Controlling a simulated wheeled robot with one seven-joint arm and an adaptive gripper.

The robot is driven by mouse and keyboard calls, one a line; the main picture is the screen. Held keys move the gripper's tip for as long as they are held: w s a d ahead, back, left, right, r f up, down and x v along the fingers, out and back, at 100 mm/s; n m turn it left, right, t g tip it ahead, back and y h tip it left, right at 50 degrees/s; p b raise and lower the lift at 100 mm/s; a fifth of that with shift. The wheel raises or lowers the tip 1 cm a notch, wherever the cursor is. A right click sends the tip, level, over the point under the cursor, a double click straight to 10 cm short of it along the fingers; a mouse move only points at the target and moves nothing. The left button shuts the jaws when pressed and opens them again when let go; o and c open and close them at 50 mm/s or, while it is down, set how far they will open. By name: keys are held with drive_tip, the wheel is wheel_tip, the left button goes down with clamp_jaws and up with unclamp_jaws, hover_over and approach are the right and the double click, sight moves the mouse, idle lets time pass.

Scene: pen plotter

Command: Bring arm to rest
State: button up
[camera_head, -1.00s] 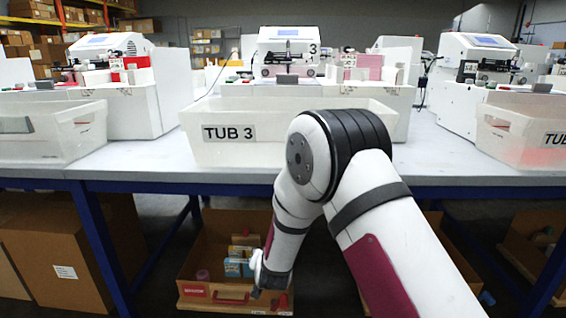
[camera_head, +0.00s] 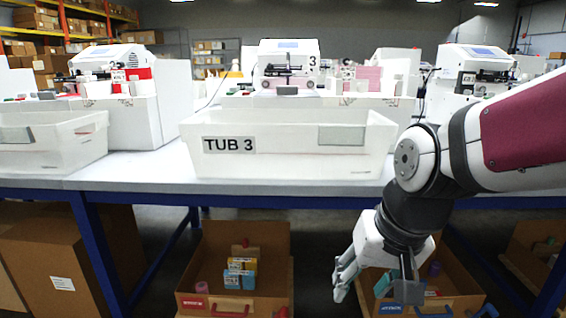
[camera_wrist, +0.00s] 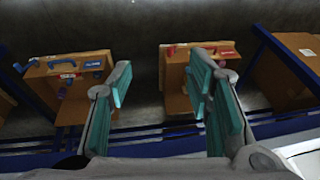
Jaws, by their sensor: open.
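My gripper (camera_head: 345,277) hangs in front of the table, low and to the right of centre in the head view, with fingers pointing down and left. In the wrist view my gripper (camera_wrist: 160,95) shows two teal-padded fingers spread wide apart with nothing between them. My arm reaches in from the right edge of the head view and bends at a black and white joint. The gripper's wrist hides part of the right-hand cardboard bin (camera_head: 463,290).
The white TUB 3 (camera_head: 288,165) stands on the grey table (camera_head: 150,172), with a labelled machine (camera_head: 290,65) behind it. A cardboard bin (camera_head: 213,262) with small boxes sits below. Blue table legs (camera_head: 100,245) stand at the sides. Another white tub (camera_head: 60,150) is at left.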

drive_tip(key=s+d+r+g+h, duration=0.1)
drive_tip(key=s+d+g, duration=0.15)
drive_tip(key=s, duration=0.85)
drive_tip(key=s+d+r+g, duration=0.1)
drive_tip(key=s+d, duration=0.3)
drive_tip(key=s, duration=0.7)
wheel_tip(320, 180, up, 36)
drive_tip(key=t+p, duration=0.4)
drive_tip(key=p, duration=3.1)
drive_tip(key=shift+w+d+r+n, duration=0.2)
drive_tip(key=shift+d+n, duration=0.1)
